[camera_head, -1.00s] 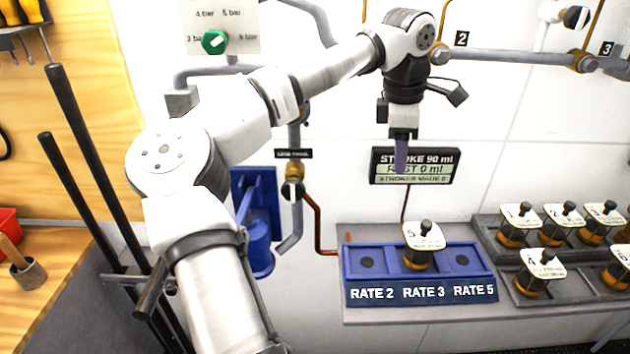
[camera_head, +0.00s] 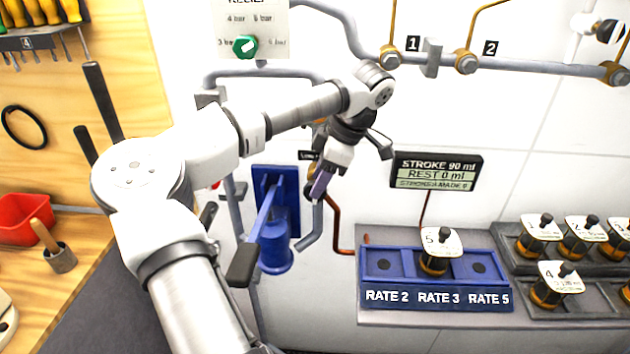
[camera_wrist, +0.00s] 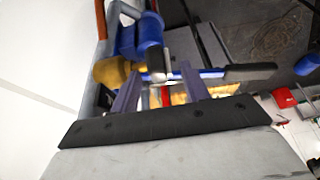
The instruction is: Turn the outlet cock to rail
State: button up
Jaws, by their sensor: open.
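The outlet cock is mostly hidden behind my gripper in the head view, beside the blue pump. In the wrist view, a brass body (camera_wrist: 108,72) that looks like the cock's shows just beyond the fingers, with a small pale piece near it. I cannot read which way the cock points. My gripper (camera_head: 320,187) is in front of the cock, pointing down. Its two purple fingers also show in the wrist view (camera_wrist: 160,90), open and apart, with nothing clearly held between them. Whether they touch the cock cannot be told.
The blue hand pump (camera_head: 275,240) with its black-handled lever (camera_head: 243,264) stands close left of my gripper. A copper pipe (camera_head: 336,225) runs down at the right. The display (camera_head: 436,171) reads rest 0 ml. The blue rate rack (camera_head: 376,279) holds unit 5 in its middle slot.

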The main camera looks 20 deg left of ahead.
jog(key=shift+p+x, duration=0.3)
jog(key=shift+x, duration=1.2)
jog(key=shift+c, duration=0.3)
jog(key=c, duration=0.9)
